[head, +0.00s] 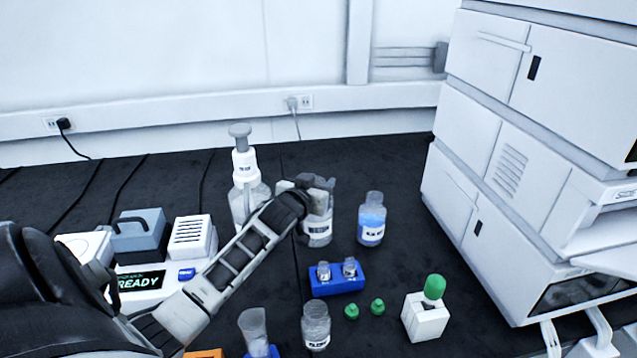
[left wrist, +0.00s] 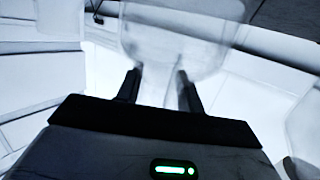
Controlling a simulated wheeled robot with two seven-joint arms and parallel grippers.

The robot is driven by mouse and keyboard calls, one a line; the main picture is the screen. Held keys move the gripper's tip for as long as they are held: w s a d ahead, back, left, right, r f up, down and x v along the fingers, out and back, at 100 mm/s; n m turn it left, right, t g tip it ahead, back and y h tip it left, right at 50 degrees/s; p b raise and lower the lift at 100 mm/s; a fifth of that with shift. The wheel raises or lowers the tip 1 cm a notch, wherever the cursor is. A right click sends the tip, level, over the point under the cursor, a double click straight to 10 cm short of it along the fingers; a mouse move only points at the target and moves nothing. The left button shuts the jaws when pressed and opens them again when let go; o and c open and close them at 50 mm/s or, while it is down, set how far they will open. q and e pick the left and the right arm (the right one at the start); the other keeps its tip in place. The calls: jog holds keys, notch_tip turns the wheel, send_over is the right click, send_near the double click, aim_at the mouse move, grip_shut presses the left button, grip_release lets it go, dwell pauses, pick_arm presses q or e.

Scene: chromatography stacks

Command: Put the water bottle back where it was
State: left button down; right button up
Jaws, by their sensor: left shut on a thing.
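A clear bottle (head: 317,228) with a white label, which looks like the water bottle, is upright in the middle of the bench. My left gripper (head: 312,187) is shut on its upper part and hides its top. I cannot tell whether its base touches the bench. In the left wrist view the bottle's clear body (left wrist: 172,48) shows blurred beyond the two dark fingers of my left gripper (left wrist: 158,88), which close around its neck. The label is too small to read. My right gripper is not in view.
A blue-liquid bottle (head: 371,220) stands to the right, a pump bottle (head: 247,180) to the left. In front are a blue vial rack (head: 337,280), green caps (head: 377,306), an open jar (head: 315,328) and a white block (head: 425,318). The chromatography stack (head: 500,190) bounds the right.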

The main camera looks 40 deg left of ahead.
pick_arm(q)
jog(key=shift+r, duration=0.15)
jog(key=c, duration=0.9)
grip_release()
jog(key=shift+f, duration=0.2)
jog(key=shift+s+r, duration=0.15)
jog(key=v, duration=1.1)
jog(key=shift+s+d, duration=0.2)
jog(key=shift+s, duration=0.15)
jog(key=shift+r, duration=0.1)
